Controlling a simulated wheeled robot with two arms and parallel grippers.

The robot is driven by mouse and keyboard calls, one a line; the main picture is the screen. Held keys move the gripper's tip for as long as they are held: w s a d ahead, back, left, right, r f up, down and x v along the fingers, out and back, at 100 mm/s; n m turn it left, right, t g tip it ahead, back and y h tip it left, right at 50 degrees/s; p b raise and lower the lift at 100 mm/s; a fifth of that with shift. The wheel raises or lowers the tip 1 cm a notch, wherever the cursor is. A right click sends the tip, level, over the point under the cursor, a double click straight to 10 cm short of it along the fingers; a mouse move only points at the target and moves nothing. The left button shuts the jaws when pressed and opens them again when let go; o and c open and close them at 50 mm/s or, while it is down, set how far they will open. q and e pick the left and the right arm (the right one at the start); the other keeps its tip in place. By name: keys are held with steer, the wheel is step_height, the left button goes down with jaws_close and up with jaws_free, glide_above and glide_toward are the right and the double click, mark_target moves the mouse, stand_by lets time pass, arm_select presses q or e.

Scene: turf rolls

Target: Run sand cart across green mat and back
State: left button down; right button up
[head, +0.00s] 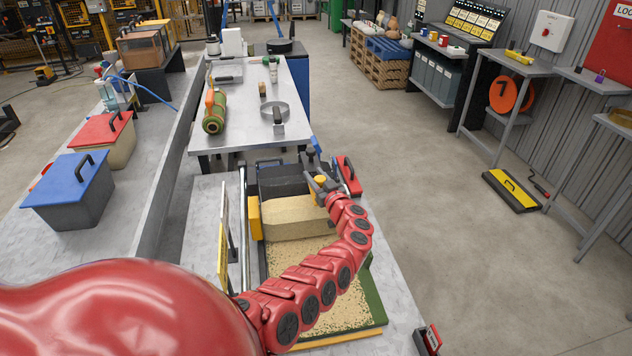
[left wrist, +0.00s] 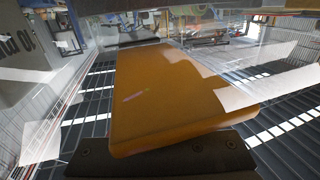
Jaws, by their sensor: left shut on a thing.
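The sand cart (head: 284,187) is a dark open box with tan sand in it. It stands at the far end of the green mat, with a yellow block (head: 254,219) on its left side. The green mat (head: 374,300) shows a green right edge, and tan sand is scattered over its surface. My left gripper (head: 320,183) is at the cart's right side, shut on a yellow handle. In the left wrist view an orange-yellow slab (left wrist: 175,95) fills the middle, close to the camera. My right gripper is not in view.
A grey table (head: 235,135) beyond the cart holds a green turf roll (head: 214,110) and a round metal tool (head: 275,110). A red box (head: 348,175) with a black handle is right of the gripper. Lidded bins (head: 75,190) stand on the left bench.

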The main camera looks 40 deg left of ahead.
arm_select(q)
steer(key=shift+w+a+f+b, duration=0.1)
steer(key=shift+w+a+b, duration=0.25)
steer(key=shift+w+b, duration=0.1)
steer(key=shift+w+a, duration=0.25)
steer(key=shift+a, duration=0.2)
steer(key=shift+r+b, duration=0.2)
steer(key=shift+b, duration=0.1)
steer(key=shift+a+r, duration=0.1)
steer(key=c, duration=0.9)
jaws_free()
steer(key=o, duration=0.4)
steer(key=shift+w+a+f, duration=0.15)
steer(key=shift+f, duration=0.05)
steer(key=shift+o, duration=0.2)
